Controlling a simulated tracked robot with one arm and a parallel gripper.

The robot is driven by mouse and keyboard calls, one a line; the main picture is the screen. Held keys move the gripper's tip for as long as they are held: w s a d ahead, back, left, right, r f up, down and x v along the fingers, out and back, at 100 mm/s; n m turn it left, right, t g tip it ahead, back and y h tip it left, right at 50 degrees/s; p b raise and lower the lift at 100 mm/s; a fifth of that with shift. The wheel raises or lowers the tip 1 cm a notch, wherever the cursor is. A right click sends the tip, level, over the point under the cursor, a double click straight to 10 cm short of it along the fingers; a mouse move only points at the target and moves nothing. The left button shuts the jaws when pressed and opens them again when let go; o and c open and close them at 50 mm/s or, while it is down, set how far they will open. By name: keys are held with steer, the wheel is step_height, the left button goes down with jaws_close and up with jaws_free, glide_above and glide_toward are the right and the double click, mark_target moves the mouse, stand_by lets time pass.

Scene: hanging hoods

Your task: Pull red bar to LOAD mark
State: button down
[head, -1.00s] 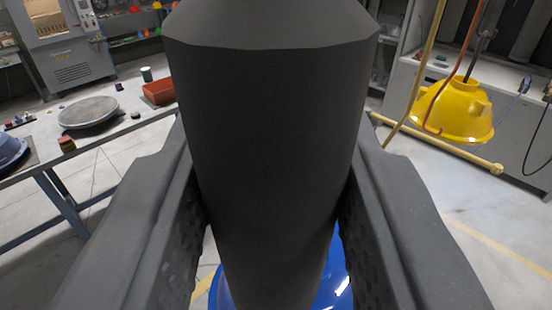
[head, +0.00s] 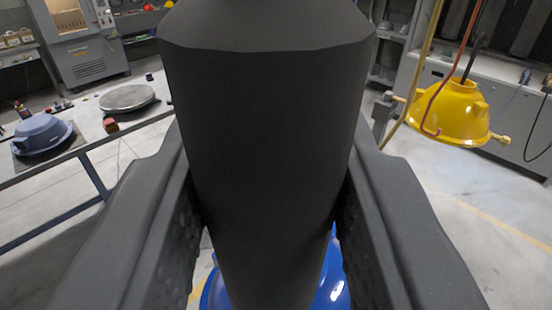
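A thin red bar (head: 457,68) with a hooked lower end hangs at the right, in front of a yellow hood (head: 450,117). It is the only red bar I see; no LOAD mark can be made out. My gripper (head: 271,225) has one dark finger on each side of a thick dark grey cylinder (head: 270,130). Both fingers appear to press on it. The cylinder fills the middle of the view and hides what lies behind. A blue rounded hood (head: 332,285) shows at its lower end. My gripper is well apart from the red bar.
A yellow bar (head: 424,55) hangs left of the red bar. At the left, a table holds a blue-grey hood (head: 42,133) and a round grey plate (head: 127,98). A grey cabinet (head: 82,45) stands behind. Bare floor (head: 465,200) lies at the right.

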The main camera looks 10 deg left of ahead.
steer(key=shift+s+a+r, duration=0.15)
steer(key=shift+s+a, duration=0.05)
steer(key=shift+s, duration=0.1)
steer(key=c, duration=1.1)
jaws_free()
steer(key=s, duration=0.4)
steer(key=s+d, duration=0.1)
steer(key=s, duration=0.4)
steer(key=s+d, duration=0.1)
steer(key=s, duration=0.3)
steer(key=shift+s+b, duration=0.3)
steer(key=shift+b, duration=0.05)
